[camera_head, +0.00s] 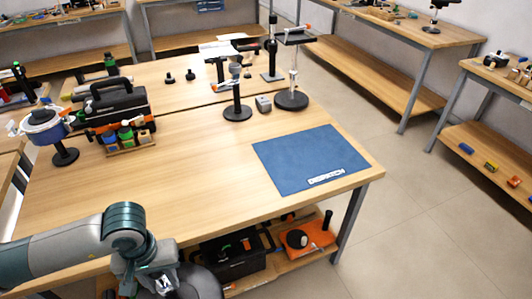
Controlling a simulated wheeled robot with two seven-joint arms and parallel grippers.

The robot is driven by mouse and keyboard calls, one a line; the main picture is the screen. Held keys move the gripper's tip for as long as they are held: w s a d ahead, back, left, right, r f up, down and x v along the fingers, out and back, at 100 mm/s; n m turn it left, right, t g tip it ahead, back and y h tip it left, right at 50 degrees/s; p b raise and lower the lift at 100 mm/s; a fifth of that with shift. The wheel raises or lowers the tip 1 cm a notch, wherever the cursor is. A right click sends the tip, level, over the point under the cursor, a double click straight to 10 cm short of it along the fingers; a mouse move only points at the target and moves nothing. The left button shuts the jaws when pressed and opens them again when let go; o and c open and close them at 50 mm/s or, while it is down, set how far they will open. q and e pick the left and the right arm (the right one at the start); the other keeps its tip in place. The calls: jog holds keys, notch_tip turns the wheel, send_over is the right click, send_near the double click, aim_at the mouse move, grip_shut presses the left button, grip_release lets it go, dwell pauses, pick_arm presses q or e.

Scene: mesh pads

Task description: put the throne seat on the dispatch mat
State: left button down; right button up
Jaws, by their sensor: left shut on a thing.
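The dispatch mat (308,157) is a flat blue sheet with a white "DISPATCH" label, lying bare near the right front corner of the wooden table. My left gripper (168,284) is at the bottom of the view, in front of the table's near edge, left of and nearer than the mat. It is shut on a dark grey, rounded thing (205,284), which seems to be the throne seat. The lower part of this thing is cut off by the picture's edge, and the fingertips are hard to make out. My right gripper is not in view.
A black toolbox (115,105) and a blue pot-like thing on a stand (45,130) are at the left. Black stands (237,112) and a small grey block (263,103) stand behind the mat. The table's middle is clear. A lower shelf holds a black bin (235,262).

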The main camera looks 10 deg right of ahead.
pick_arm(q)
jog(key=shift+a+f+m, duration=0.15)
jog(key=shift+f+m, duration=0.45)
jog(key=shift+a+f, duration=0.15)
jog(key=shift+a, duration=0.1)
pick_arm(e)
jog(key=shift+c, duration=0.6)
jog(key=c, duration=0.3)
